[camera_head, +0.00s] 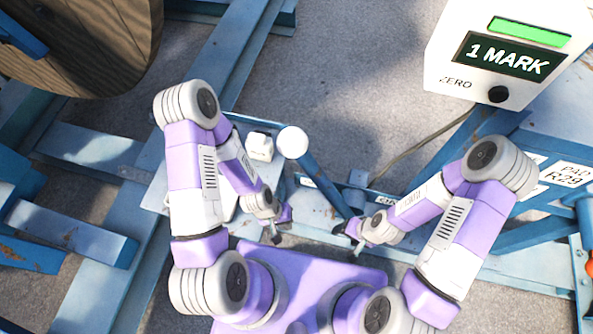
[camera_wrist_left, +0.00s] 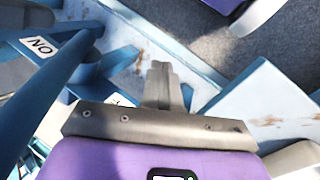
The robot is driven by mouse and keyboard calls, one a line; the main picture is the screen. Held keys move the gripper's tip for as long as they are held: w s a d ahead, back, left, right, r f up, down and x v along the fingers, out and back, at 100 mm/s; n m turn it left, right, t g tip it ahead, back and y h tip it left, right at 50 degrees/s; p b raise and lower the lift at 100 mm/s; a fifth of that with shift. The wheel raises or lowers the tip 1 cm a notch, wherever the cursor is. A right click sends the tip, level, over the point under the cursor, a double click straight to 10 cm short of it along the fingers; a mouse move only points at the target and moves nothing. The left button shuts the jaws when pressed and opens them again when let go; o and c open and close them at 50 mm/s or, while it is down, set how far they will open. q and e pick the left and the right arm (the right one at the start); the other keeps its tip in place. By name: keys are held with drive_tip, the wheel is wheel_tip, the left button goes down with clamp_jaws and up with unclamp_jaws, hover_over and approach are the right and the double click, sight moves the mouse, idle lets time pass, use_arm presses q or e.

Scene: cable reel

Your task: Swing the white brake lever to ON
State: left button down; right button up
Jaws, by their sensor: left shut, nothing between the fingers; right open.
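The brake lever has a blue shaft and a white round knob (camera_head: 292,142). In the head view it leans up and left from its foot on the blue frame. A blue bar (camera_wrist_left: 45,95), apparently the lever shaft, crosses the left of the left wrist view, beside an upside-down ON label (camera_wrist_left: 40,46). My left gripper (camera_head: 276,237) is below and left of the lever, apart from it. Its fingers (camera_wrist_left: 158,72) are shut and empty in the wrist view. My right gripper (camera_head: 353,240) is open near the lever's foot; whether it touches is unclear.
A white box (camera_head: 500,60) with a display reading 1 MARK stands at upper right. A wooden reel (camera_head: 85,45) is at upper left. A small white block (camera_head: 260,146) is beside the knob. Blue beams (camera_head: 95,148) surround the work area; grey floor lies beyond.

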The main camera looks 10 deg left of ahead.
use_arm(q)
drive_tip(key=s+a+f+n+g+h+b, duration=0.15)
drive_tip(key=s+n+g, duration=0.25)
drive_tip(key=n, duration=0.4)
drive_tip(key=w+a+r+n+t+h+b, duration=0.3)
drive_tip(key=w+r+n+h, duration=0.3)
drive_tip(key=n, duration=0.8)
drive_tip(key=w+a+r+n+t+h+b, duration=0.2)
drive_tip(key=w+r+n+t+h, duration=0.3)
drive_tip(key=n+h, duration=0.6)
wheel_tip(320, 180, up, 2)
drive_tip(key=w+a+n, duration=0.1)
drive_tip(key=w+n, duration=0.1)
drive_tip(key=shift+a+r+n+b, duration=0.2)
drive_tip(key=shift+n+b, duration=0.2)
drive_tip(key=x, duration=1)
drive_tip(key=shift+r, duration=0.2)
